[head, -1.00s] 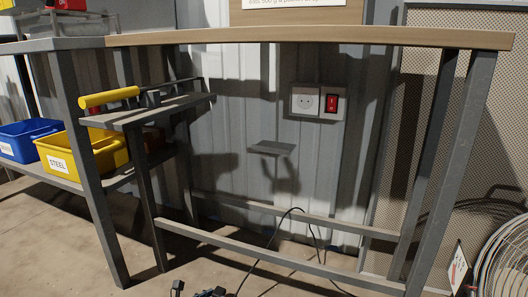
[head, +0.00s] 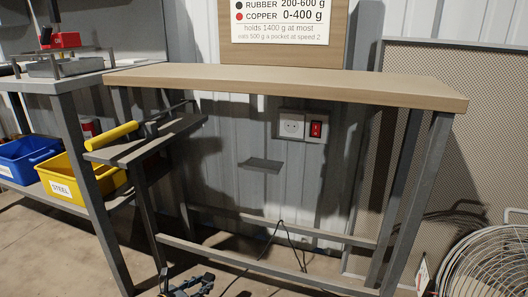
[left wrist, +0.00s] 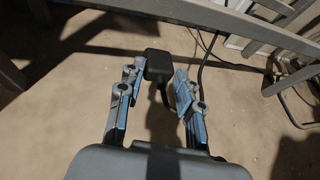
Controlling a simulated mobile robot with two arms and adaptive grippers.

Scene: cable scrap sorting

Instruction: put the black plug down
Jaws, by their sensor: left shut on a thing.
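My left gripper (left wrist: 160,92) is shut on the black plug (left wrist: 158,64) in the left wrist view. The plug sits between the fingertips, and its black cable hangs down between the fingers. Bare floor lies behind it. In the head view the left gripper (head: 190,286) shows at the bottom edge, low in front of the table frame; the plug is too small and dark to make out well there. My right gripper is in neither view.
A wooden-topped table (head: 290,84) with grey legs and low crossbars stands ahead. A white socket (head: 291,124) with a red switch (head: 316,129) is on the wall beneath. A black cable (head: 270,242) crosses the low bar. A wire fan (head: 488,262) stands at right.

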